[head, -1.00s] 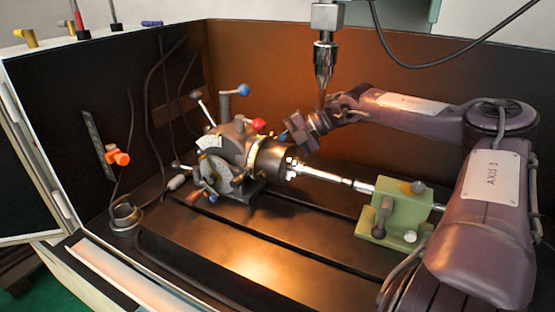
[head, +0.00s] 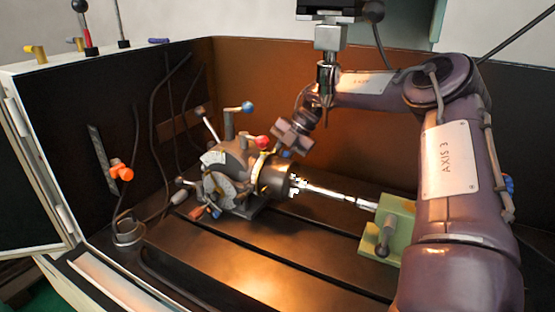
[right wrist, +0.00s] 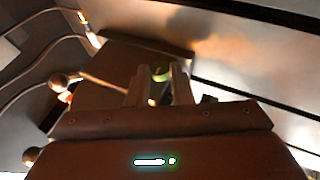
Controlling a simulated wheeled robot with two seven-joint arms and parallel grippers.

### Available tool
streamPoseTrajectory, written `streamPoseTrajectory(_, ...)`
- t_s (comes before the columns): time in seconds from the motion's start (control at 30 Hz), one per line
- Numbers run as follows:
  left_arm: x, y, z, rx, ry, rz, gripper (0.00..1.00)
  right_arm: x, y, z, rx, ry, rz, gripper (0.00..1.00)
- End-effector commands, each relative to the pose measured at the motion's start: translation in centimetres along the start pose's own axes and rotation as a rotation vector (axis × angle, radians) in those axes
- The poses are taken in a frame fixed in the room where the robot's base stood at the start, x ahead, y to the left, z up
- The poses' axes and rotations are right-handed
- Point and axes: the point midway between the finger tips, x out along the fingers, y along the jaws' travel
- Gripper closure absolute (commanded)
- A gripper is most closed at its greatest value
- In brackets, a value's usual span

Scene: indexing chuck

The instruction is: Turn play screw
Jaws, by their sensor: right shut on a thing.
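The indexing head (head: 232,178) stands on the slotted bed at the middle left, with its dark round chuck (head: 275,177) facing right. My right gripper (head: 283,147) comes in from the right and is at the top of the head, just behind the chuck. In the right wrist view its two fingers (right wrist: 160,84) are close together around a small greenish round part, which I take to be the play screw (right wrist: 161,73). The screw is hidden by the gripper in the head view. My left gripper is not in view.
A bright shaft (head: 338,193) runs from the chuck to the green tailstock (head: 393,232). Levers with blue (head: 248,107) and red (head: 262,142) knobs stick up beside my gripper. A metal spindle (head: 326,80) hangs above. The front bed (head: 240,255) is clear.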

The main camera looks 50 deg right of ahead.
Motion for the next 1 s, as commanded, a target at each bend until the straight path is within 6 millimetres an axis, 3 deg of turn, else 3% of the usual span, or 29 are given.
streamPoseTrajectory(0.47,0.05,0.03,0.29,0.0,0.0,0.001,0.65,-0.13,0.13,0.06,0.004,-0.003,-0.009,1.0)
streamPoseTrajectory(0.5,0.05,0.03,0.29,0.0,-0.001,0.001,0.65,-0.13,0.13,0.06,0.004,-0.003,-0.009,0.76)
streamPoseTrajectory(0.63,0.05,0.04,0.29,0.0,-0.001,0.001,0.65,-0.11,0.11,0.05,0.004,-0.003,-0.009,0.59)
streamPoseTrajectory(1.0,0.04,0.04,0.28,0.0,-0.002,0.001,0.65,-0.71,0.13,0.05,0.003,-0.003,-0.009,0.58)
